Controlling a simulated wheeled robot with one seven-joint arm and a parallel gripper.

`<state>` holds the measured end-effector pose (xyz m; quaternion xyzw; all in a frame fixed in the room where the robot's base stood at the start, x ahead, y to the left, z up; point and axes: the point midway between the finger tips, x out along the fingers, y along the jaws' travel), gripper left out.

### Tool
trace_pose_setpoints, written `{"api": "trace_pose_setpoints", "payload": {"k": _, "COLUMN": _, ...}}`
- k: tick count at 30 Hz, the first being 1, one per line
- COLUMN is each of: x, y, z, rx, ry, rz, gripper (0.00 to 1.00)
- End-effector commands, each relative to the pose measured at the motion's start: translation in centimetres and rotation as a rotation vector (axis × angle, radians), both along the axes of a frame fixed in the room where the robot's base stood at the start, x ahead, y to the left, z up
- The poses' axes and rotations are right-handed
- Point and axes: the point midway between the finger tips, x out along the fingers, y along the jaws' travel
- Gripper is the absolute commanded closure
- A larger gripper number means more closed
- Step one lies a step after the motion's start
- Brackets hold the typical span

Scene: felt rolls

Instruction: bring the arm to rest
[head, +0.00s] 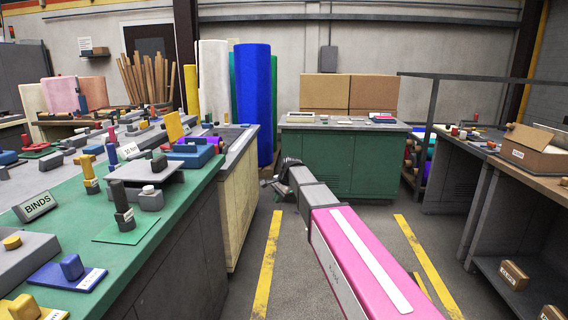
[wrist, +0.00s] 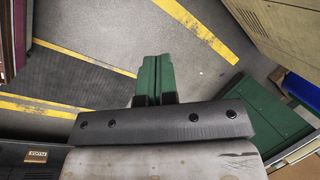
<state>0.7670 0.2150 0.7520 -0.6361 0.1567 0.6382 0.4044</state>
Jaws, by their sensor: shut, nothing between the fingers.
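My arm reaches forward over the aisle in the head view, with its pink and white link nearest the camera. My gripper (head: 270,183) is at the far end of the arm, small and partly hidden by the wrist. It is beside the end of the left bench and in front of the green cabinet. In the wrist view my gripper (wrist: 158,60) shows two green fingers pressed together. They are shut with nothing between them, above bare floor.
A green-topped bench (head: 160,212) crowded with small parts runs along the left. A dark workbench (head: 470,180) and open cardboard box (head: 535,150) are right. The yellow-lined aisle is clear.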

Motion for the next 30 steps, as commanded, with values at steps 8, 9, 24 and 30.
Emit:
{"api": "trace_pose_setpoints", "payload": {"k": 8, "x": -12.4, "y": -10.9, "z": -10.0, "rx": -0.184, "ry": -0.036, "rz": 0.312, "gripper": 1.0}}
{"api": "trace_pose_setpoints", "payload": {"k": 9, "x": -14.3, "y": -12.3, "z": -11.2, "rx": -0.209, "ry": -0.037, "rz": 0.363, "gripper": 1.0}}
{"api": "trace_pose_setpoints", "payload": {"k": 24, "x": -29.0, "y": -21.5, "z": -17.8, "rx": -0.364, "ry": -0.009, "rz": 0.812, "gripper": 1.0}}
{"api": "trace_pose_setpoints", "payload": {"k": 30, "x": -29.0, "y": -21.6, "z": -17.9, "rx": -0.366, "ry": -0.009, "rz": 0.823, "gripper": 1.0}}
